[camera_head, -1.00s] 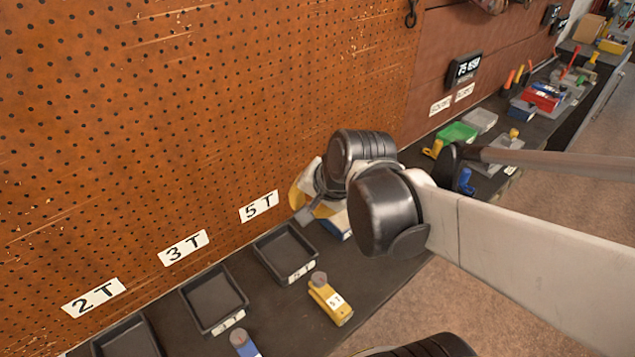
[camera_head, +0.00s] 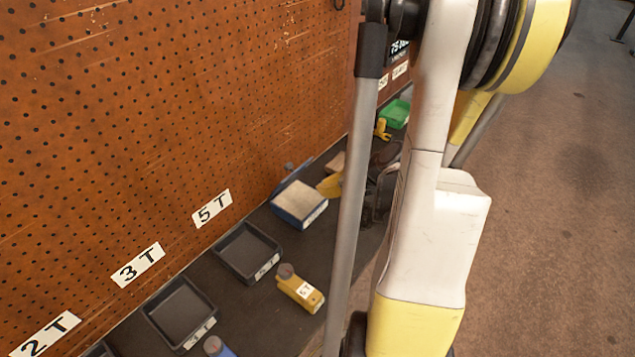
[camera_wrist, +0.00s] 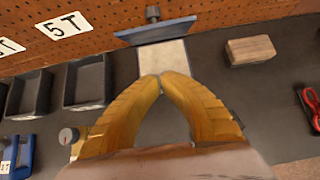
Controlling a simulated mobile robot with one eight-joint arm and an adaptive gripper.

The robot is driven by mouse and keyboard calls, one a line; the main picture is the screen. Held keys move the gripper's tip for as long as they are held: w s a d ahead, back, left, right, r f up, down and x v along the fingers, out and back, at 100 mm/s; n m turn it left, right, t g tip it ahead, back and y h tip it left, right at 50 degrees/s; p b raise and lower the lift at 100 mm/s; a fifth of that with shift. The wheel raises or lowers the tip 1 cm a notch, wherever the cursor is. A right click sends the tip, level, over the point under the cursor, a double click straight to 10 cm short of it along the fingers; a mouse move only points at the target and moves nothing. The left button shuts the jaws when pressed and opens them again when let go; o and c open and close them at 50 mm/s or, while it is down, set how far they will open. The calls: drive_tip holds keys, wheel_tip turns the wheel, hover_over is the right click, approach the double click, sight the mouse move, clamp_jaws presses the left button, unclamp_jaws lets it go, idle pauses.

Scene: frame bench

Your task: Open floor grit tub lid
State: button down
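The floor grit tub (camera_head: 300,201) is a small blue tub on the dark bench against the pegboard, with a pale beige content or surface showing on top. Its blue lid (camera_wrist: 155,30) stands raised at the back of the tub in the wrist view, tilted up toward the pegboard. The beige area of the tub (camera_wrist: 165,58) shows in front of the lid. My gripper (camera_wrist: 160,76) has yellow curved fingers whose tips meet, with nothing seen between them. The tips appear at the tub's near side; I cannot tell whether they touch it. In the head view my arm hides much of the gripper.
Black trays (camera_head: 247,252) line the bench left of the tub, with a yellow 5T tool (camera_head: 300,289) in front. A wooden block (camera_wrist: 250,50) lies right of the tub, and a red-handled tool (camera_wrist: 309,105) farther right. A green tray (camera_head: 395,113) sits beyond.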

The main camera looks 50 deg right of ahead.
sight(292, 169)
drive_tip(key=b+x, duration=0.2)
drive_tip(key=x, duration=0.6)
drive_tip(key=shift+s+b, duration=0.15)
drive_tip(key=shift+b, duration=0.15)
drive_tip(key=shift+w+a+r, duration=0.15)
drive_tip(key=shift+w+r, duration=0.75)
drive_tip(key=shift+w, duration=0.1)
drive_tip(key=shift+w+r, duration=0.4)
drive_tip(key=shift+w, duration=0.15)
drive_tip(key=w+r+g+p, duration=0.1)
drive_tip(key=p, duration=0.1)
drive_tip(key=w+r+g+p, duration=0.1)
drive_tip(key=w+g+p, duration=0.1)
drive_tip(key=shift+a+r, duration=0.15)
drive_tip(key=shift+r, duration=0.1)
drive_tip(key=shift+w, duration=0.35)
drive_tip(key=shift+s+f, duration=0.1)
